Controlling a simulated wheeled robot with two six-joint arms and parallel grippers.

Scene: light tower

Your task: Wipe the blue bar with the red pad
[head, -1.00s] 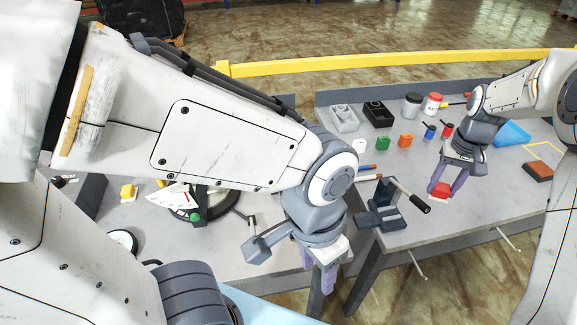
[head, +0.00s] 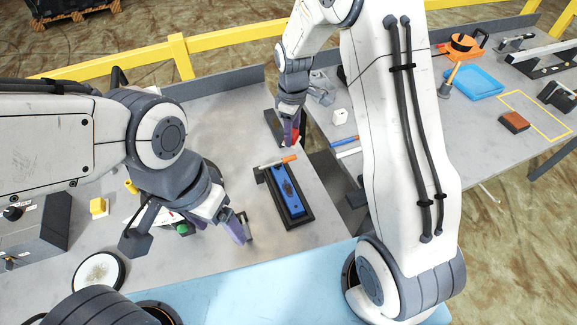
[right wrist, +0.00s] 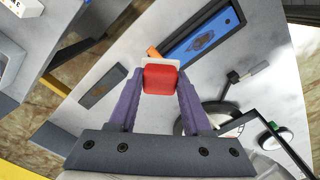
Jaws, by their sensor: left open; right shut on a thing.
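The blue bar (head: 297,207) lies in a dark tray (head: 301,222) on the left-hand table and has a dark smudge near its middle. In the right wrist view the bar (right wrist: 190,52) with its smudge shows beyond the pad. My right gripper (head: 291,138) is shut on the red pad (head: 297,136), which has a white back part; the pad (right wrist: 160,78) sits between the purple fingers. The pad is beyond the bar's far end, apart from it. My left gripper (head: 238,228) is open and empty, left of the tray.
An orange-handled tool (head: 288,159) lies across the tray's far end. A green-knobbed device and a yellow block (head: 98,206) are at the left.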

